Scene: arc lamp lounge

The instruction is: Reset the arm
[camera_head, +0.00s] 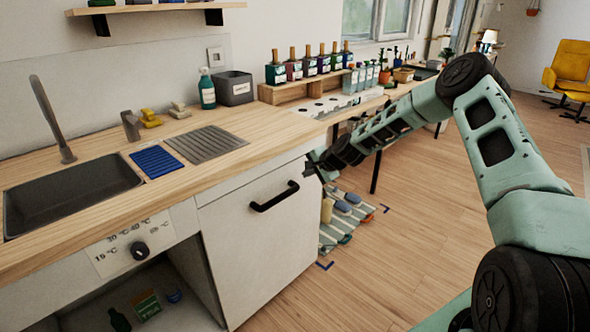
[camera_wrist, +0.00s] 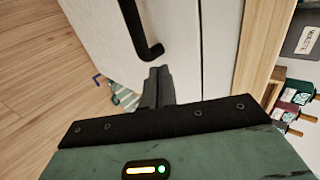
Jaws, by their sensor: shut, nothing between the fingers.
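My arm reaches from the right side of the head view toward the counter corner. My gripper (camera_head: 314,168) is at the right edge of the white cabinet front, just below the worktop. In the wrist view my gripper (camera_wrist: 158,75) shows its dark fingers together, with nothing between them. The white cabinet door (camera_head: 258,228) looks closed or nearly so, with a black bar handle (camera_head: 275,196). The handle also shows in the wrist view (camera_wrist: 138,28), a little above and left of the fingertips. I cannot tell whether the fingers touch the cabinet.
The wooden worktop (camera_head: 120,205) holds a sink (camera_head: 70,195), a blue mat (camera_head: 157,161), a grey ribbed mat (camera_head: 206,144) and a grey bin (camera_head: 233,88). Several bottles stand on a riser (camera_head: 295,90). A striped mat (camera_head: 335,228) with items lies on the floor. Open floor (camera_head: 420,230) lies right.

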